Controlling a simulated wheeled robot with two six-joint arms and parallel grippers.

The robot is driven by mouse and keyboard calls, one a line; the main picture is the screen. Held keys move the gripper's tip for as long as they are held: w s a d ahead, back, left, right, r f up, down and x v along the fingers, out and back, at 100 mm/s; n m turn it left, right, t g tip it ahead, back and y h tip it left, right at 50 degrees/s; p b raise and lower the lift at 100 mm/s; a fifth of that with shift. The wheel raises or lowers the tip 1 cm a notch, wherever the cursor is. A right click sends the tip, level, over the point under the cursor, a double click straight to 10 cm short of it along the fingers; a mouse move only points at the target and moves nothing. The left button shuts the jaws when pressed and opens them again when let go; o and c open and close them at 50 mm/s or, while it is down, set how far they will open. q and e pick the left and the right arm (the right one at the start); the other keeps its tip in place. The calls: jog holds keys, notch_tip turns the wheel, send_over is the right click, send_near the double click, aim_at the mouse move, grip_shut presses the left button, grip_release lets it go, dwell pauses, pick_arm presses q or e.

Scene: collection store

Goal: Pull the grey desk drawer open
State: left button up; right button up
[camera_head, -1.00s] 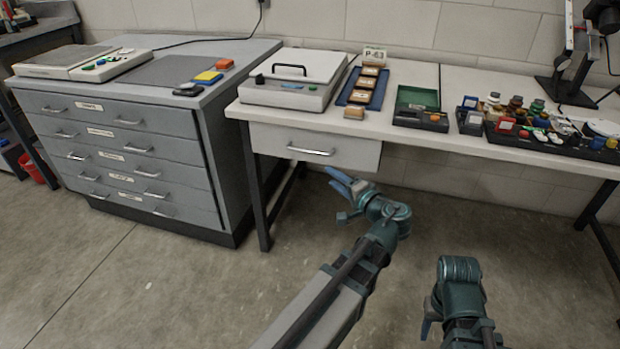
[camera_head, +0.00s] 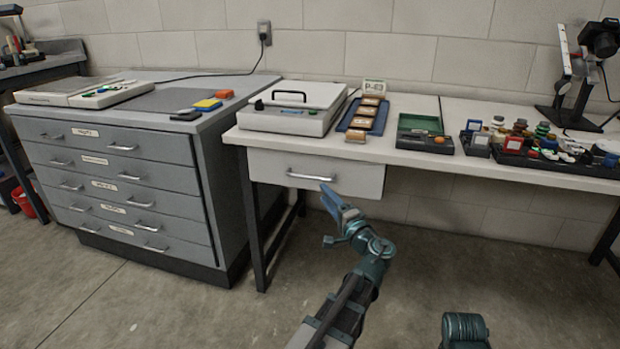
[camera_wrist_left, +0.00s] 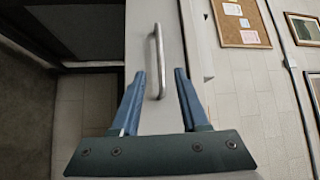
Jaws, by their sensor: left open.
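The grey desk drawer (camera_head: 340,178) is shut under the left end of the white desk. Its bar handle (camera_head: 311,177) runs across the drawer front. My left gripper (camera_head: 328,198) is open and empty, just in front of and slightly below the handle in the head view. In the left wrist view the handle (camera_wrist_left: 155,62) stands upright in the picture between the lines of the two blue fingers (camera_wrist_left: 157,88). Its lower end reaches between the fingertips, and neither finger visibly touches it. Of my right arm only a link shows at the bottom edge; its gripper is out of view.
A grey cabinet (camera_head: 125,190) of several drawers stands left of the desk. A dark desk leg (camera_head: 256,225) is beside the drawer. A white case (camera_head: 293,108), a blue tray (camera_head: 379,116) and a green-lined box (camera_head: 422,125) stand on the desktop. The floor in front is clear.

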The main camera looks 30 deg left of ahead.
aim_at(310, 178)
pick_arm(q)
jog(key=p+x, duration=0.1)
jog(key=x, duration=0.8)
jog(key=shift+w+a, duration=0.2)
jog(key=shift+a, duration=0.1)
grip_shut()
dwell(1.0)
